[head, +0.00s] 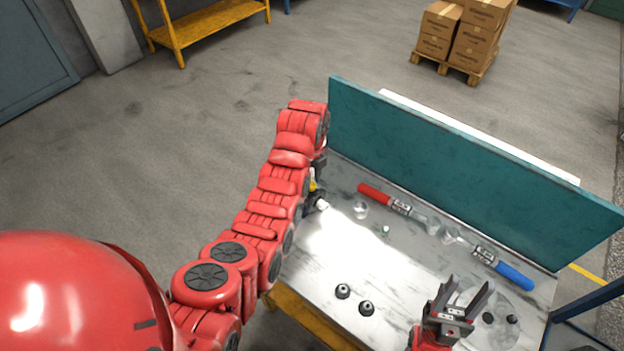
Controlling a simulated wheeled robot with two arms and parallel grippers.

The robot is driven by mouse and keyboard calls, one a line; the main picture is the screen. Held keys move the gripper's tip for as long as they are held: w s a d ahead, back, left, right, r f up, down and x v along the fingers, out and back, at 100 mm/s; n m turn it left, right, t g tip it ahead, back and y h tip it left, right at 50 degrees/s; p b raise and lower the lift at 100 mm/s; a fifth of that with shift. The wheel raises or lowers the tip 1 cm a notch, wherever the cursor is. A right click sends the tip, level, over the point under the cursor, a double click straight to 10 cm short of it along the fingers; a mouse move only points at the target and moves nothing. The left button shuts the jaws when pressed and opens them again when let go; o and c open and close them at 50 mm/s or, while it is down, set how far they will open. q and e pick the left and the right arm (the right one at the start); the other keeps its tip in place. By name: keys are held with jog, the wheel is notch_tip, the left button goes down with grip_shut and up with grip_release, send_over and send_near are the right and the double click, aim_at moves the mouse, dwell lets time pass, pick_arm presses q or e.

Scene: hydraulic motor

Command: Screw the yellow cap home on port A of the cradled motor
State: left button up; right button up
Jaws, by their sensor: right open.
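A small patch of yellow (313,184) shows at the table's left edge, right beside my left arm. I cannot tell whether it is the cap. A dark part with a pale end (320,203) sits just below it and may belong to the motor. My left arm covers most of this spot, so the cradle and port A cannot be made out. My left gripper (319,168) is at the end of that arm, mostly hidden behind it; its jaws cannot be read. My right gripper (468,290) is open and empty, fingers pointing up, over the table's front right.
The grey table (330,260) has a teal back panel (460,165). A red-handled tool (385,198) and a blue-handled tool (503,268) lie along it. Two dark cone-shaped parts (342,291) (366,308) stand at the front. Small dark pieces (512,319) lie right of my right gripper.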

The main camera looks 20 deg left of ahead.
pick_arm(q)
jog(key=shift+f, duration=0.1)
dwell(0.3)
jog(key=shift+b, duration=0.4)
jog(key=shift+f+n+b, duration=0.1)
jog(key=shift+n+b, duration=0.2)
jog(key=shift+n, duration=0.5)
jog(key=n, duration=0.3)
jog(key=shift+n, duration=0.4)
jog(key=n, duration=0.5)
grip_shut()
